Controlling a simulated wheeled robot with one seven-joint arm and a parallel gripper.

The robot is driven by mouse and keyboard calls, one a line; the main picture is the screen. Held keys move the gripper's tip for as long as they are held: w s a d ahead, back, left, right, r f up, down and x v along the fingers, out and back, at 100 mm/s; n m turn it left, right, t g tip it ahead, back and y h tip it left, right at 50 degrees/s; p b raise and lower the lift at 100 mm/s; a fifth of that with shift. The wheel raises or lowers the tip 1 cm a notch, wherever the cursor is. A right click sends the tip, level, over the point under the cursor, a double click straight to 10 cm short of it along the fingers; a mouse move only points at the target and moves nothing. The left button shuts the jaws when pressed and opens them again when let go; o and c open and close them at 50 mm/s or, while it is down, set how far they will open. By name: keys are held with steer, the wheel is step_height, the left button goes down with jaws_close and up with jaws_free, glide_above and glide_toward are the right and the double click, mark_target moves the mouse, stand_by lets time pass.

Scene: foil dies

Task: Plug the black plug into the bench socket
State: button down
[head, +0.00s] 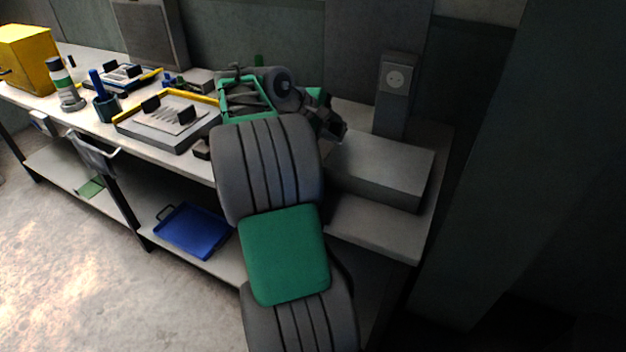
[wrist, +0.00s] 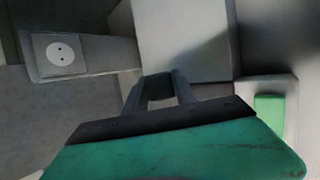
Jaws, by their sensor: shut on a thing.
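The bench socket (head: 396,77) is a pale square plate with a round two-hole face on an upright grey post at the right back of the bench. In the wrist view the socket (wrist: 62,53) is at the upper left, apart from my gripper (wrist: 160,88). My gripper (head: 332,122) is in front of and left of the socket post in the head view, above the bench. It is shut on the black plug, which is dark against the dark fingers and mostly hidden. I cannot make out its pins.
A grey block (head: 385,168) lies on the bench below the socket. A grey tray with yellow edging (head: 165,125), a blue cup (head: 106,107) and a yellow box (head: 28,58) stand to the left. A blue tray (head: 192,230) is on the lower shelf.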

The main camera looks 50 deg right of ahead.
steer(key=d+h+b, duration=0.2)
steer(key=b, duration=0.1)
steer(key=s+d+m+h+b, duration=0.1)
steer(key=d+b, duration=0.2)
steer(key=shift+s+d+f+h, duration=0.15)
steer(key=shift+s+f+h, duration=0.05)
steer(key=shift+h, duration=0.2)
steer(key=s+d+r+h+b, duration=0.1)
steer(key=b, duration=0.2)
steer(key=s+d+r+m+h+b, duration=0.1)
steer(key=d+b, duration=0.1)
steer(key=b, duration=0.1)
steer(key=shift+s+d+r+h, duration=0.15)
steer(key=shift+d+r+h, duration=0.05)
steer(key=shift+r+h, duration=0.2)
steer(key=s+d+r+m+g+h+b, duration=0.1)
steer(key=s+r+h+b, duration=0.1)
steer(key=r+b, duration=0.3)
steer(key=shift+s+d+r+m, duration=0.2)
steer(key=shift+s+r+m, duration=0.15)
steer(key=shift+s, duration=0.55)
steer(key=shift+d, duration=0.1)
steer(key=shift+w+d+f+p, duration=0.1)
steer(key=shift+w+d+p, duration=0.15)
steer(key=shift+d+p, duration=0.8)
steer(key=shift+w+d+p, duration=0.2)
steer(key=shift+d+p, duration=0.15)
steer(key=shift+d, duration=1.4)
